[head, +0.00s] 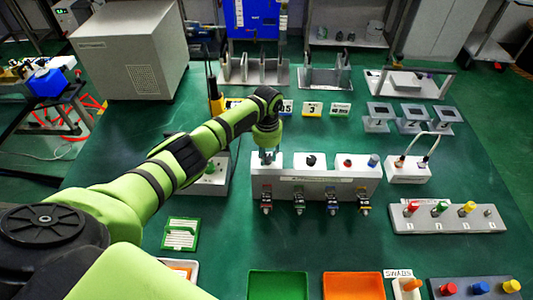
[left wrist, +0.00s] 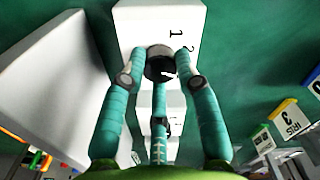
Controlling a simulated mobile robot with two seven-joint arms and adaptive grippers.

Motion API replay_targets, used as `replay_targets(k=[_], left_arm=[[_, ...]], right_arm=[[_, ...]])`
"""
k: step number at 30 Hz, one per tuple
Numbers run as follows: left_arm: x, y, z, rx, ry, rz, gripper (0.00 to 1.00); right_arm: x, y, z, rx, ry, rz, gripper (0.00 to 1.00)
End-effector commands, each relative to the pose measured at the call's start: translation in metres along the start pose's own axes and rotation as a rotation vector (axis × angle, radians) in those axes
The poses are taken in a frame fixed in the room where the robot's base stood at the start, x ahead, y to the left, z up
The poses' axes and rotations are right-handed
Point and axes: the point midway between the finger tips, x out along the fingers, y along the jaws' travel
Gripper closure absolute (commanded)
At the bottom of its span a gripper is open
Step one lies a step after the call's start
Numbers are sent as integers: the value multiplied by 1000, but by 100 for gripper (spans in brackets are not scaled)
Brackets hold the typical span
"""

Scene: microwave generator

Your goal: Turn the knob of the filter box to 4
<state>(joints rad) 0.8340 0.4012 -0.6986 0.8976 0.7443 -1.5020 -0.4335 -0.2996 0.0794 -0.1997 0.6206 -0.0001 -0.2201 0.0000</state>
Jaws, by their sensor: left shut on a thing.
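The white filter box (head: 330,187) stands on the green table right of centre, with connectors along its front. A black knob (head: 310,160) and red and blue parts show on its top. My left gripper (head: 268,157) reaches down onto the left end of the box. In the left wrist view its teal fingers (left wrist: 157,75) are shut around a dark round knob (left wrist: 160,64). The digits 1 and 2 are printed on the white surface beside this knob. The gripped knob is mostly hidden in the head view. My right gripper is not in view.
A white unit (head: 208,178) stands close left of the box, under my arm. A white block with a cable loop (head: 408,173) is to the right. Green (head: 277,284) and orange (head: 353,286) trays lie in front. Number cards stand behind.

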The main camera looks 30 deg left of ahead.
Motion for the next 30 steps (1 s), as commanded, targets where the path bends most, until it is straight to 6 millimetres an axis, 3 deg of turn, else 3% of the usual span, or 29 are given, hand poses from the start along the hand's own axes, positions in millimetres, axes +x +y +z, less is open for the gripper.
replay_targets(k=[17, 18, 19, 30], left_arm=[[-6, 0, -7, 32, 22, -5, 100], [-6, 0, -8, 32, 23, -5, 52], [-5, 0, -8, 32, 23, -5, 44], [-5, 0, -4, 30, 11, -2, 44]], right_arm=[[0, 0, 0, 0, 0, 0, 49], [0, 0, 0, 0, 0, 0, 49], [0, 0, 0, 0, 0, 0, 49], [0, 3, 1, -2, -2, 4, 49]])
